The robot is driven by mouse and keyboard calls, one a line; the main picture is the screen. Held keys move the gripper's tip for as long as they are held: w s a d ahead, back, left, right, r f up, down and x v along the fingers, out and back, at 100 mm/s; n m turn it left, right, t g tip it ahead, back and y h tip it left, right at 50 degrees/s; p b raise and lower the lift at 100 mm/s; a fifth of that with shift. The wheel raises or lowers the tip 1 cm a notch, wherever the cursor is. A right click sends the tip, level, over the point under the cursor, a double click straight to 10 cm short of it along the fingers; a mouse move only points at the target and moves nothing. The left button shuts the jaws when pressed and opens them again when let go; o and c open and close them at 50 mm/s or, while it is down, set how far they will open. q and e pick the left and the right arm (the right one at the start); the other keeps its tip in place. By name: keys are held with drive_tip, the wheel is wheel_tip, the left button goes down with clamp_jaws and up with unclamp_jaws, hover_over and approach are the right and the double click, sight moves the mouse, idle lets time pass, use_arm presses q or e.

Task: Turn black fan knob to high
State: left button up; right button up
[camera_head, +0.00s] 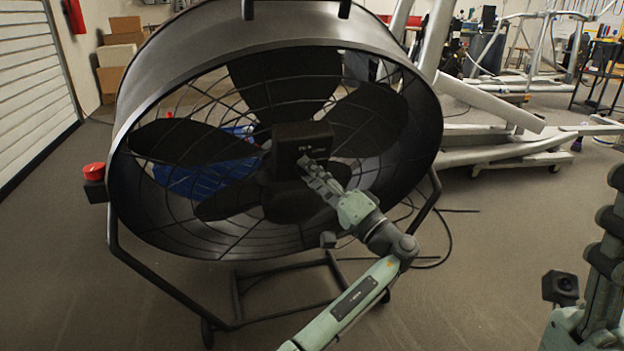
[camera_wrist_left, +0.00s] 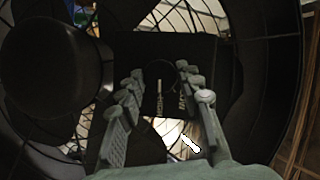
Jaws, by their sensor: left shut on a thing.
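The black fan knob (camera_wrist_left: 160,87) shows in the left wrist view as a dark round shape with a pale pointer line standing about upright. It sits on the dark control box (camera_head: 303,142) at the middle of the big drum fan (camera_head: 290,55). My left gripper (camera_head: 306,163) reaches up to the front of this box, and in the left wrist view its two fingers (camera_wrist_left: 158,76) are closed in on both sides of the knob. In the head view the fingers hide the knob. My right gripper (camera_head: 604,245) is partly cut off at the right edge, away from the fan.
Behind the fan's grille lies a blue object (camera_head: 205,172). A red button (camera_head: 94,172) sticks out at the fan's left side. The fan's stand (camera_head: 280,273) and a cable (camera_head: 447,235) are on the floor. A metal frame (camera_head: 505,140) stands to the right.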

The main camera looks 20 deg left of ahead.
use_arm(q)
drive_tip(key=shift+m, duration=0.4)
drive_tip(key=o, duration=1.2)
drive_tip(key=shift+c, duration=0.2)
drive_tip(key=v, duration=1.2)
drive_tip(key=shift+f, duration=0.25)
drive_tip(key=shift+d, duration=0.1)
